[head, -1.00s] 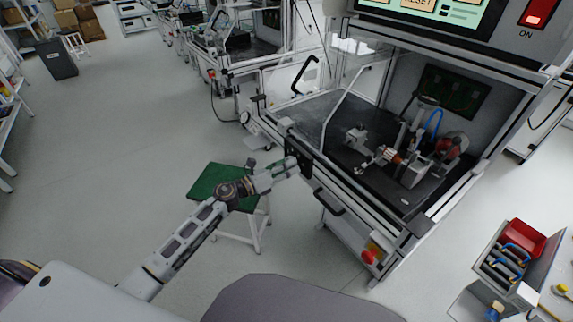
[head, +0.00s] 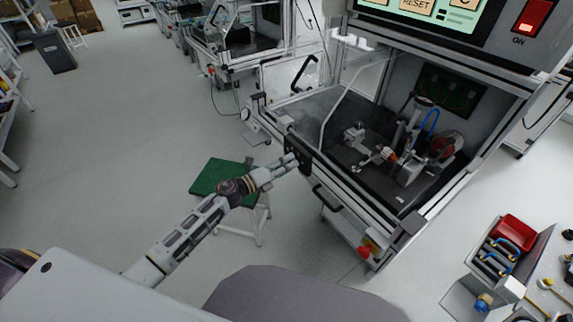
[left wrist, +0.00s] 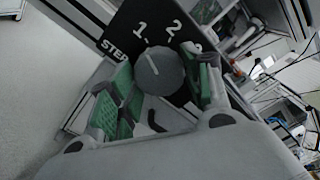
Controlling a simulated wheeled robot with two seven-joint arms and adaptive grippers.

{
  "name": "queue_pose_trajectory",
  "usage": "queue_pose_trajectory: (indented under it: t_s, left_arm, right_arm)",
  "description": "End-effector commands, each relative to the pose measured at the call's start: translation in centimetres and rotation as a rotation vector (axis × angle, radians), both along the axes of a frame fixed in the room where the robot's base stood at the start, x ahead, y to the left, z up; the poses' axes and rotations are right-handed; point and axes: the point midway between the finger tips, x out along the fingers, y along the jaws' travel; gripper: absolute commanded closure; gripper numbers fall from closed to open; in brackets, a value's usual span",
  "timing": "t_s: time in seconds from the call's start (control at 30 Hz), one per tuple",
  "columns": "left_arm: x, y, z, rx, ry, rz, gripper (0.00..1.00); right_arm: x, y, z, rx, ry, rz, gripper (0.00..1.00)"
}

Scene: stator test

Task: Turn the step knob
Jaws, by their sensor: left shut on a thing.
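The step knob (left wrist: 158,72) is a round grey dial with a white pointer line, on a black panel (left wrist: 140,24) marked "STEP" with numerals 1 and 2 and part of another. In the left wrist view, my left gripper (left wrist: 160,82) has its green-padded fingers on both sides of the knob and is shut on it. In the head view, my left gripper (head: 290,161) is at the black panel (head: 298,152) on the machine's front left, and the knob is hidden by it. The pointer line leans up and left of the numeral 2. My right gripper is out of view.
The test machine (head: 385,215) has an open bay with a fixture (head: 400,160) inside. A black handle (head: 328,202) and a red button (head: 366,252) are on its front. A green-topped stool (head: 215,180) stands beneath my left arm. A red bin (head: 515,232) is at the right.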

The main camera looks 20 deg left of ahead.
Motion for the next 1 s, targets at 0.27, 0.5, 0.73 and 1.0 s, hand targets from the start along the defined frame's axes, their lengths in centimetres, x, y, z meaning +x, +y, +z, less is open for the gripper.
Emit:
queue_pose_trajectory:
  t_s: [0.27,0.5,0.73,1.0]
  left_arm:
    - [0.02,0.07,-0.04,-0.002,0.001,0.002,0.38]
    - [0.01,0.02,-0.02,-0.001,0.001,0.001,0.29]
    - [-0.07,0.06,-0.03,0.001,0.001,0.001,0.29]
    - [-0.91,0.74,-0.06,0.001,0.000,0.001,0.29]
  right_arm:
    - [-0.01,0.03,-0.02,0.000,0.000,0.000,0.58]
    - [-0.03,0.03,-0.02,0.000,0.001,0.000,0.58]
    - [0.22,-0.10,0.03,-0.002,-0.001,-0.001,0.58]
    - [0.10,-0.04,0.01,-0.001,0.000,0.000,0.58]
